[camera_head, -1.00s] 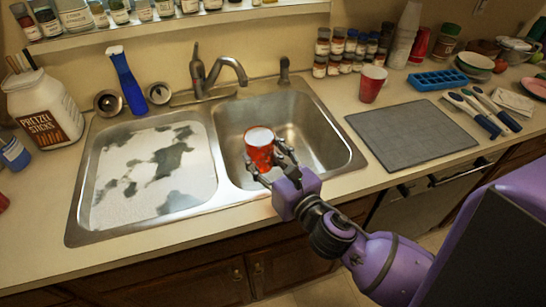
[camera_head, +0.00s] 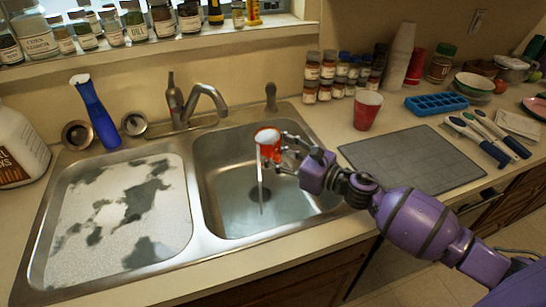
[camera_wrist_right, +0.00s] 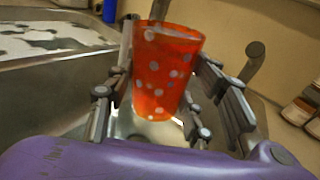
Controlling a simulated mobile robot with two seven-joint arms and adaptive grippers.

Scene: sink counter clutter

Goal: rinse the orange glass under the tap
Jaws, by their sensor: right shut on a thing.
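The orange glass (camera_head: 267,136) with pale dots is held above the right sink basin (camera_head: 228,222), a little to the right of and in front of the tap (camera_head: 205,95). My right gripper (camera_head: 280,148) is shut on it from the right. In the right wrist view the glass (camera_wrist_right: 166,72) sits between the fingers (camera_wrist_right: 165,100), slightly tilted. A thin pale stream (camera_head: 261,188) runs down from the glass's left side towards the drain. The tap's spout tip is apart from the glass. My left gripper is not in view.
The left basin (camera_head: 125,205) has a pale, patchy surface. A grey mat (camera_head: 412,158), a red cup (camera_head: 367,110) and a blue ice tray (camera_head: 436,104) are on the right counter. Spice jars (camera_head: 325,78) line the wall.

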